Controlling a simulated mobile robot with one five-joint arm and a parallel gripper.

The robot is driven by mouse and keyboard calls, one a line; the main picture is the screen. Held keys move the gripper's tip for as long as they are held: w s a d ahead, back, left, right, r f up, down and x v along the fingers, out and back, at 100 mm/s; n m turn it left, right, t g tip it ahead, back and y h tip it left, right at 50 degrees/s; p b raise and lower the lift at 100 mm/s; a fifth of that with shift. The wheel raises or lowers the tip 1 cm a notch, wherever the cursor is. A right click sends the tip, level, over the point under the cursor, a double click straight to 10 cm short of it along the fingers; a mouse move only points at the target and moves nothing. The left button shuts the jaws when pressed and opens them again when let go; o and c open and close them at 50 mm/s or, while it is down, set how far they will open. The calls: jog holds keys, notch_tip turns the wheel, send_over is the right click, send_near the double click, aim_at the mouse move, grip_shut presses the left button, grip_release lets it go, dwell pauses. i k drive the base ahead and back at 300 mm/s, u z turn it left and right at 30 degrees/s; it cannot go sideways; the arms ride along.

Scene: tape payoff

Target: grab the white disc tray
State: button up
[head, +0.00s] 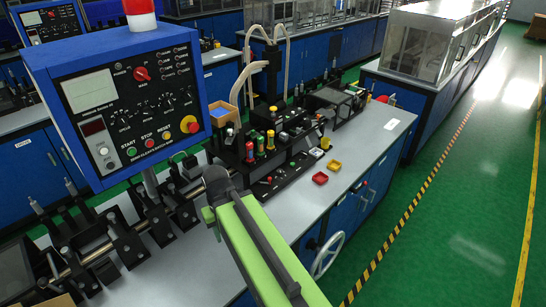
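My green and black arm reaches up from the bottom of the head view, and my gripper (217,183) is at its far end, over the near part of the bench's machine. The gripper is dark and seen from behind, so I cannot tell if it is open or shut. I cannot surely make out a white disc tray. A small whitish piece (316,152) lies at the machine's right edge, beyond and right of my gripper, too small to identify. A flat white piece (391,124) lies farther off on the bench top.
A red tray (320,178) and a yellow tray (334,166) sit on the grey bench top (345,190). A blue control box (125,95) stands at left. A white handwheel (328,255) is on the bench front. The green floor aisle (450,200) at right is clear.

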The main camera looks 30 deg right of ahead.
aim_at(316, 152)
jog(key=u, duration=4.75)
jog(key=i, duration=0.15)
jog(key=z, duration=1.7)
jog(key=k, duration=0.2)
jog(key=u, duration=0.75)
jog(key=k, duration=2.8)
jog(key=z, duration=0.45)
